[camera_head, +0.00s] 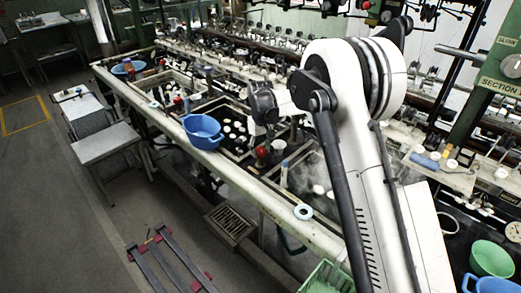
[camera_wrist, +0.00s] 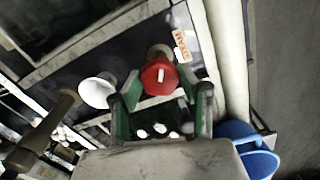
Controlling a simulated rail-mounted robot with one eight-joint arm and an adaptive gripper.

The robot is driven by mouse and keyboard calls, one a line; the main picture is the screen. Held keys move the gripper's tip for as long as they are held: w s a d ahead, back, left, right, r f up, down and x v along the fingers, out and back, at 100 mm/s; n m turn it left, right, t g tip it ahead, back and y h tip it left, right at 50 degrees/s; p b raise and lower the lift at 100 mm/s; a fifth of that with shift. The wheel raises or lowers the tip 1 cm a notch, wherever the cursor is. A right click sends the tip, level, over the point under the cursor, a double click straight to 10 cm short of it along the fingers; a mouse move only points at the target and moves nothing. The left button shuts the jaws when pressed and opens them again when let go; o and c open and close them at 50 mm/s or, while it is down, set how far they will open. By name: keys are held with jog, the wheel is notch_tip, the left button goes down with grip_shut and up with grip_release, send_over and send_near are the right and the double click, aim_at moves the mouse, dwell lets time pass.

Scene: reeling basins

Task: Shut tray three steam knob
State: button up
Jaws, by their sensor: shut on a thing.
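The steam knob is a red round cap with a white mark (camera_wrist: 159,77). In the wrist view it sits between the two finger pads of my gripper (camera_wrist: 163,90), and the gripper is shut on it. An orange-lettered steam label (camera_wrist: 182,46) lies just beyond it. In the head view the red knob (camera_head: 262,154) shows below my gripper (camera_head: 264,142), near the bench's front rail. The finger contact is partly hidden by the wrist there. The white mark points roughly along the picture's vertical in the wrist view.
A blue basin (camera_head: 203,130) stands on the front rail, left of my gripper; it also shows in the wrist view (camera_wrist: 245,148). A white funnel-shaped thing (camera_wrist: 98,91) is close to the left finger. A pale ring (camera_head: 303,212) lies on the rail. Dark water trays (camera_head: 225,106) hold white cocoons.

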aim_at(260, 150)
jog(key=shift+f+m+b, duration=0.1)
jog(key=shift+m+b, duration=1)
jog(key=m+b, duration=0.2)
jog(key=m, duration=0.1)
jog(key=shift+m, duration=0.3)
jog(key=m+b, duration=0.3)
jog(key=m, duration=0.2)
jog(key=shift+m, duration=0.7)
jog(key=o, duration=1.1)
jog(key=shift+o, duration=0.2)
notch_tip(260, 150, up, 12)
